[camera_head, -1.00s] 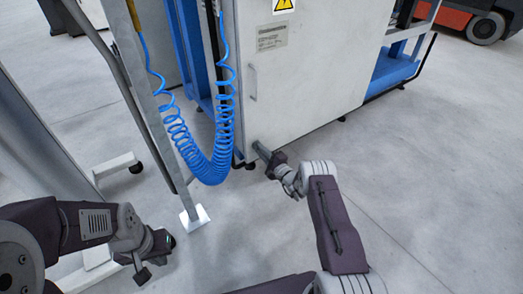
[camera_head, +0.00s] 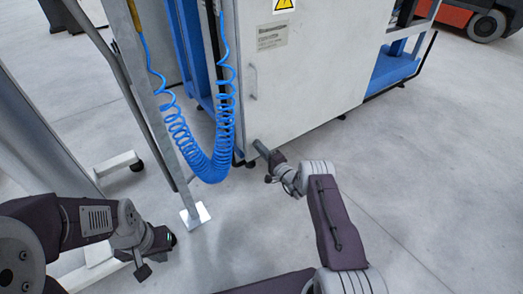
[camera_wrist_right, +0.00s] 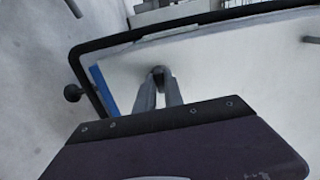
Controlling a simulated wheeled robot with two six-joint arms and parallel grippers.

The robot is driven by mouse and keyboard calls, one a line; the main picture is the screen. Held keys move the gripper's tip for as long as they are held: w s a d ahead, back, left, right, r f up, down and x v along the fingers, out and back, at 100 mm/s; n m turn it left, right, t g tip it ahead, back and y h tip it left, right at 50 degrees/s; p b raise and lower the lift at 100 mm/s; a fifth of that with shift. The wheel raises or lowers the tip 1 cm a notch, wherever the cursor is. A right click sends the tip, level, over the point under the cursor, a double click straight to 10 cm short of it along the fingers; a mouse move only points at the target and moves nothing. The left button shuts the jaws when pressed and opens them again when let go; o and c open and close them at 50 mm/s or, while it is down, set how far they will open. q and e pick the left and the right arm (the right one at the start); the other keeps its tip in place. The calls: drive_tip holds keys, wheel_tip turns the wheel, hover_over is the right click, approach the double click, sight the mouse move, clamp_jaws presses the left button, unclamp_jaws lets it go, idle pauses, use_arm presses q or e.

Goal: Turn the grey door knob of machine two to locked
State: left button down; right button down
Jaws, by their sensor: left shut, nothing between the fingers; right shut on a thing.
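The machine's pale grey door panel (camera_head: 300,90) stands in the middle of the head view, with a slim handle (camera_head: 253,82) on it. My right gripper (camera_head: 262,149) reaches the lower left of this panel. In the right wrist view my right gripper (camera_wrist_right: 160,88) is shut on a small dark grey knob (camera_wrist_right: 158,71) against the panel. The fingers cover much of the knob, and its lock marking cannot be read. My left gripper (camera_head: 166,240) is at the lower left over the floor, shut and empty, away from the machine.
A coiled blue hose (camera_head: 205,165) hangs just left of the door. A grey post with a white foot (camera_head: 195,215) stands between my arms. A red vehicle (camera_head: 460,18) is at the far top right. The floor on the right is clear.

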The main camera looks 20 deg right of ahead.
drive_tip(key=c, duration=1.4)
unclamp_jaws()
drive_tip(key=shift+c, duration=0.2)
drive_tip(key=p+v, duration=0.6)
drive_tip(key=v, duration=0.3)
